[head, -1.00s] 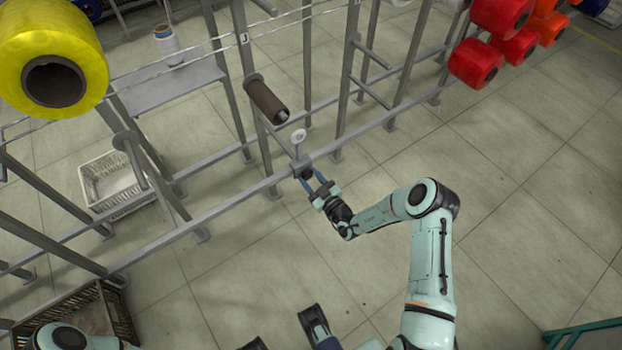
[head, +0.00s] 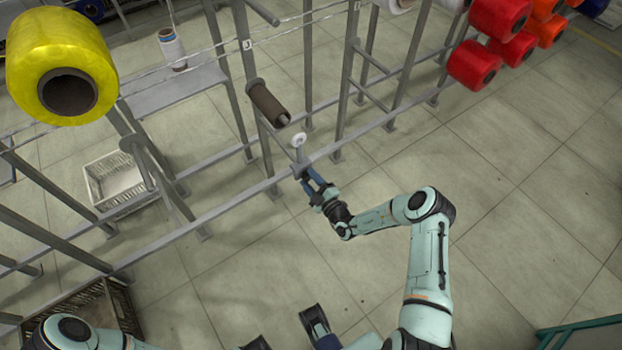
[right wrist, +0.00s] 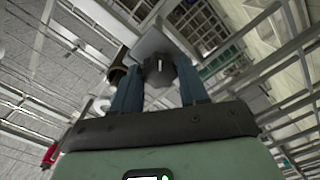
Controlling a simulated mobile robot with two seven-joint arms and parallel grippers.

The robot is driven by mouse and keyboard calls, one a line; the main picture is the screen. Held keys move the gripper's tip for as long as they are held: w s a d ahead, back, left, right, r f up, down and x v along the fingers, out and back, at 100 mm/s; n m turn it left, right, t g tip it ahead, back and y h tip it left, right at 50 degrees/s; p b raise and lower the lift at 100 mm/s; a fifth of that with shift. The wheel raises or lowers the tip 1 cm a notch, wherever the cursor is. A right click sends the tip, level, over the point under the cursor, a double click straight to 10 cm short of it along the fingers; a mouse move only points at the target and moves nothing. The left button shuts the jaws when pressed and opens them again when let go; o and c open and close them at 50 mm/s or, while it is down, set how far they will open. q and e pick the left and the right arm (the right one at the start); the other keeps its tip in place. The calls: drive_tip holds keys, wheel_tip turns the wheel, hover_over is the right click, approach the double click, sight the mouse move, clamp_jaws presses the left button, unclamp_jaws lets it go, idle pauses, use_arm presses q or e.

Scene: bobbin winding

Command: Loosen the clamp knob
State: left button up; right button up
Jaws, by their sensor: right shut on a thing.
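My right gripper (head: 304,178) is at the front rail of the rack in the head view. It is shut on the dark clamp knob (right wrist: 158,70), which shows between its blue fingers in the right wrist view. The knob sits against the grey clamp block (right wrist: 158,42) on the rail. In the head view the clamp (head: 300,168) carries a short upright post with a white round guide (head: 297,141) on top. The fingers hide most of the knob in the head view.
A brown tube (head: 268,104) on a rack peg is just above the clamp. A yellow bobbin (head: 98,62) hangs at upper left, and red bobbins (head: 473,64) at upper right. A white crate (head: 112,182) and a brown crate (head: 105,300) stand left.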

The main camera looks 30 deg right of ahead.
drive_tip(key=n+p, duration=0.1)
drive_tip(key=n, duration=0.3)
drive_tip(key=shift+n+p, duration=0.3)
drive_tip(key=shift+p, duration=0.05)
drive_tip(key=n+p, duration=0.1)
drive_tip(key=n, duration=0.3)
drive_tip(key=shift+n+p, duration=0.3)
drive_tip(key=n+p, duration=0.2)
drive_tip(key=n, duration=0.4)
drive_tip(key=shift+f, duration=0.1)
drive_tip(key=n+p, duration=0.1)
drive_tip(key=n, duration=0.5)
drive_tip(key=shift+n+p, duration=0.35)
drive_tip(key=shift+n, duration=0.05)
drive_tip(key=n+p, duration=0.1)
drive_tip(key=n, duration=0.4)
drive_tip(key=shift+n, duration=0.3)
drive_tip(key=o, duration=1.1)
drive_tip(key=shift+d, duration=0.1)
drive_tip(key=shift+c, duration=0.2)
drive_tip(key=shift+s, duration=0.1)
drive_tip(key=s+d, duration=0.1)
drive_tip(key=s, duration=1.2)
drive_tip(key=shift+s, duration=0.15)
